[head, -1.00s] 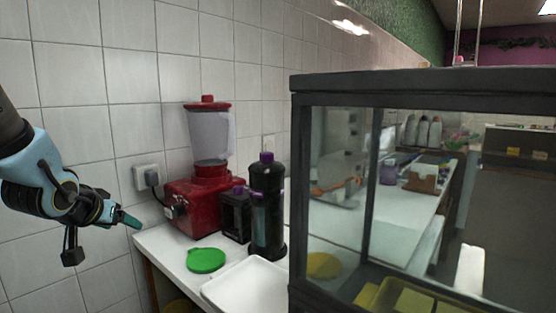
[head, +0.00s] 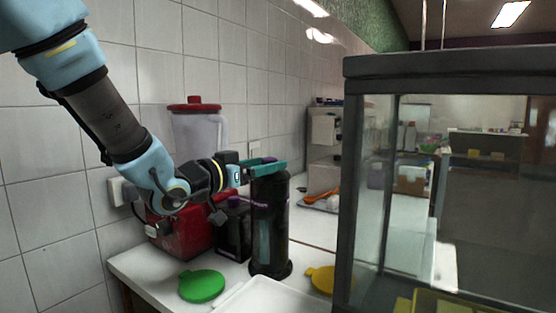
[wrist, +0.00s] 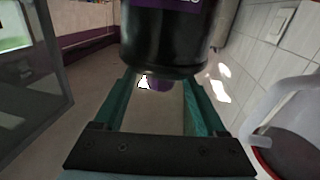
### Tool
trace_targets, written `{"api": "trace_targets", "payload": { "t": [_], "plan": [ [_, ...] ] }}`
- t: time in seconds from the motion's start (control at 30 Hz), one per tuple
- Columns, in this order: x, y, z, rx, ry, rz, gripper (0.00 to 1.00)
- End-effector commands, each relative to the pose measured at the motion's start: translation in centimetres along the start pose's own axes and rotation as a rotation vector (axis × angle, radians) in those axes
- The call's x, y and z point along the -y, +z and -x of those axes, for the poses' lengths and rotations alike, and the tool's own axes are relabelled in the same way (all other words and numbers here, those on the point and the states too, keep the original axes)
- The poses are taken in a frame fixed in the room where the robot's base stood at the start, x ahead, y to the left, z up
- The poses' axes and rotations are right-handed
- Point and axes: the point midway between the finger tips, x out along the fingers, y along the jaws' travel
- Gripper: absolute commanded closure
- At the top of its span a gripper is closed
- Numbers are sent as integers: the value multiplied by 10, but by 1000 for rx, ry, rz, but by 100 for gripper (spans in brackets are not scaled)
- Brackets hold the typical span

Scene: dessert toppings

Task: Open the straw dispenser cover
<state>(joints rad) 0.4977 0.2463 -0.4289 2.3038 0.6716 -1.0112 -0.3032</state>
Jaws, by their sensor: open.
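The straw dispenser (head: 273,225) is a tall black cylinder standing upright on the white counter. Its purple top shows only slightly behind my gripper (head: 266,167), which reaches in from the left at the height of the dispenser's top. I cannot tell whether either finger touches the knob. The cover looks closed.
A red blender (head: 183,225) and a small black box (head: 233,228) stand left of the dispenser. A green lid (head: 202,286), a yellow lid (head: 321,278) and a white tray (head: 268,298) lie in front. A glass display case (head: 372,190) stands close on the right.

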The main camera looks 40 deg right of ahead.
Motion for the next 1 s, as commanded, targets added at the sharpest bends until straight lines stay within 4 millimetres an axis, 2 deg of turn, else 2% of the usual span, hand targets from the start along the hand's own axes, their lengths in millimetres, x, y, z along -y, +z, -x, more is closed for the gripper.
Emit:
{"api": "trace_targets", "payload": {
  "t": [0.1, 0.3, 0.67, 1.0],
  "plan": [
    [0, -1, -22, 1, 1, 2, 26],
    [1, 0, -42, 1, -1, 0, 26],
    [1, 0, -47, 1, -2, 1, 26],
    [1, 0, -47, 1, -3, 0, 64]
  ]
}}
